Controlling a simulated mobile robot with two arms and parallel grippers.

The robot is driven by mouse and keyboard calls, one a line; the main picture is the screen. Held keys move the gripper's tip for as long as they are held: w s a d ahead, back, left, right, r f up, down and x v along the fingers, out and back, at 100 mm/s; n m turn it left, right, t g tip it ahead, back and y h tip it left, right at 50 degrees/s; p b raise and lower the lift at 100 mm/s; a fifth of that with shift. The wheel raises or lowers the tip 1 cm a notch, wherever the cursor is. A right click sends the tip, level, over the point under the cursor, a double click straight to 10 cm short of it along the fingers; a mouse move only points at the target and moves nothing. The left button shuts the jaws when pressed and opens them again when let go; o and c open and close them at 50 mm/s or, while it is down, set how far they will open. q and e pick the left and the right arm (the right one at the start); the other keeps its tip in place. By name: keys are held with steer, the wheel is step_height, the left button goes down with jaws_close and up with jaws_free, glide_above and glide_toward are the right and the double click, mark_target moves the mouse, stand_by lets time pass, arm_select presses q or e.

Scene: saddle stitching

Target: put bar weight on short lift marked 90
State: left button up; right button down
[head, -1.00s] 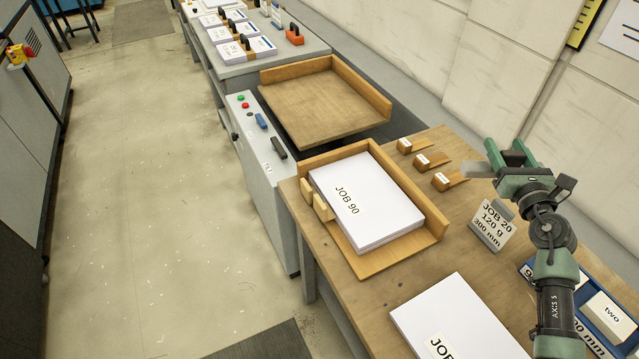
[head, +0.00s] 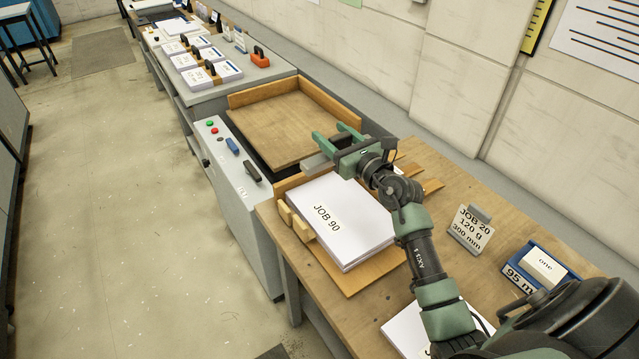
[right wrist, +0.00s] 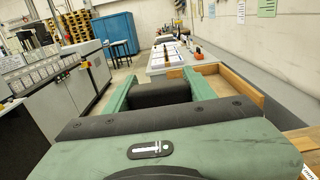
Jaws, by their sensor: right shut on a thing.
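My right gripper (head: 332,136) is shut on the bar weight, a grey bar (head: 318,161) that sticks out below the fingers. In the right wrist view a dark rounded part of it, the handle (right wrist: 165,94), lies between the two green fingers. The gripper hangs in the air past the far edge of the white paper stack marked JOB 90 (head: 345,228). That lift lies in a wooden tray (head: 385,276) on the table. The bar's underside and any contact are hidden. My left gripper is not in view.
An empty wooden tilting tray (head: 275,125) stands beyond the lift, beside a grey control box (head: 238,185). Small wooden wedges (head: 430,186), a JOB 20 sign (head: 471,230) and a blue holder (head: 540,266) are on the right. Banded stacks (head: 213,70) lie farther back.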

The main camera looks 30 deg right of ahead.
steer(key=shift+w+f+b, duration=0.1)
steer(key=shift+f+b, duration=5.5)
steer(key=shift+f, duration=4)
steer(key=c, duration=0.5)
jaws_free()
steer(key=shift+f, duration=0.35)
steer(key=shift+s, duration=0.2)
